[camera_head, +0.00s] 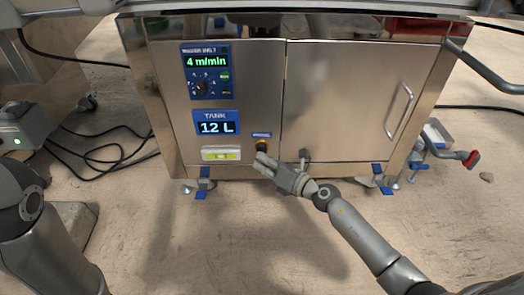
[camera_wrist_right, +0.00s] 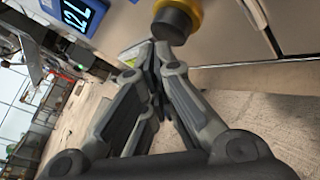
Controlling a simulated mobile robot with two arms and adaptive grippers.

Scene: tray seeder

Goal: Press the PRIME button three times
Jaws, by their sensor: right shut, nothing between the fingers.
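A dark round button in a yellow collar (camera_head: 261,144) sits low on the steel cabinet's front, under a small blue label (camera_head: 262,134) too small to read. In the right wrist view the black button (camera_wrist_right: 172,25) shows large at the top. My right gripper (camera_head: 262,161) is shut and empty, its fingertips just below the button in the head view. In the right wrist view the closed fingertips (camera_wrist_right: 152,52) are beside the button; I cannot tell whether they touch it. My left arm shows at the left edge, but its gripper is out of view.
The steel cabinet (camera_head: 335,105) carries a tank display (camera_head: 216,123) reading 12 L and a belt panel (camera_head: 207,73) reading 4 m/min. A door handle (camera_head: 400,110) stands out on the right. Cables (camera_head: 95,150) lie on the floor at left. The floor in front is mostly clear.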

